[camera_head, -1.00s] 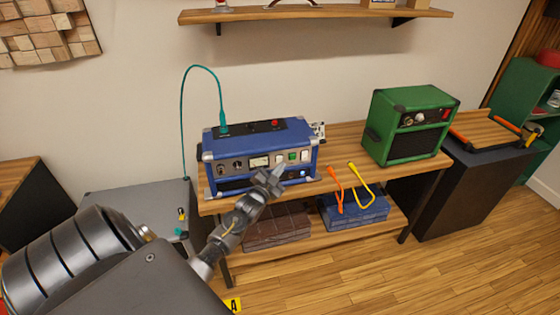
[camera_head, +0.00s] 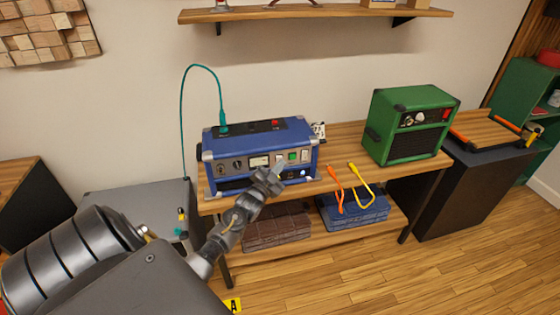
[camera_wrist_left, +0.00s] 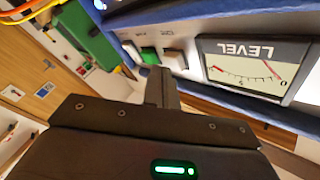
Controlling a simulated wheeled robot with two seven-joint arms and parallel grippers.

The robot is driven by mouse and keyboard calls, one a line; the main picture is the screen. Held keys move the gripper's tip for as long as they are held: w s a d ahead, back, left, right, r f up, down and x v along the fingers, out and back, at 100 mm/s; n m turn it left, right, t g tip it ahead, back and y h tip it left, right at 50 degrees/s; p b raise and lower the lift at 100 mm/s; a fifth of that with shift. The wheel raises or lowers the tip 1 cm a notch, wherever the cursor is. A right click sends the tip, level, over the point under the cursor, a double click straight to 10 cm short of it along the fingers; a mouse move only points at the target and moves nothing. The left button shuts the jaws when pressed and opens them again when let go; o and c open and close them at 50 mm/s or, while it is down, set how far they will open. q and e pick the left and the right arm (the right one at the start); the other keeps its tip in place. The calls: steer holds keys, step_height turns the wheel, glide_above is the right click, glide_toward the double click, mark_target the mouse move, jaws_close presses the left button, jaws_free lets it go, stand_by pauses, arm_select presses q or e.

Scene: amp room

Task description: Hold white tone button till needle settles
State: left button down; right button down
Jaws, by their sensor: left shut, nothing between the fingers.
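The blue amp (camera_head: 262,142) stands on the wooden bench. Its front carries a level meter (camera_head: 259,161), a green button (camera_head: 293,157) and a white button (camera_head: 305,155). The left wrist view shows the panel upside down, with the LEVEL meter (camera_wrist_left: 252,66), a pale button (camera_wrist_left: 175,58) beside it, the green button (camera_wrist_left: 149,55) and another white button (camera_wrist_left: 130,50). The button labels are too small to read. My left gripper (camera_wrist_left: 162,76) is shut and empty, its tips near the pale and green buttons. I cannot tell whether they touch. The needle's exact position is unclear.
A green amp (camera_head: 410,125) stands to the right on the bench. A teal cable (camera_head: 184,110) loops up from the blue amp's top at the left. Bricks (camera_head: 276,228) and a blue case (camera_head: 355,210) sit on the lower shelf. The floor at right is clear.

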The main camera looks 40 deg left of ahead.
arm_select(q)
steer(key=shift+w+a, duration=0.2)
steer(key=shift+a, duration=0.2)
stand_by(2.5)
stand_by(1.5)
steer(key=shift+s+d+p, duration=0.3)
steer(key=shift+s+d, duration=0.2)
steer(key=shift+d, duration=0.25)
steer(key=s+d+p, duration=0.1)
steer(key=d, duration=0.1)
steer(key=s+d+p, duration=0.1)
steer(key=d, duration=0.1)
steer(key=shift+s+p, duration=0.3)
steer(key=shift+s, duration=0.1)
stand_by(0.4)
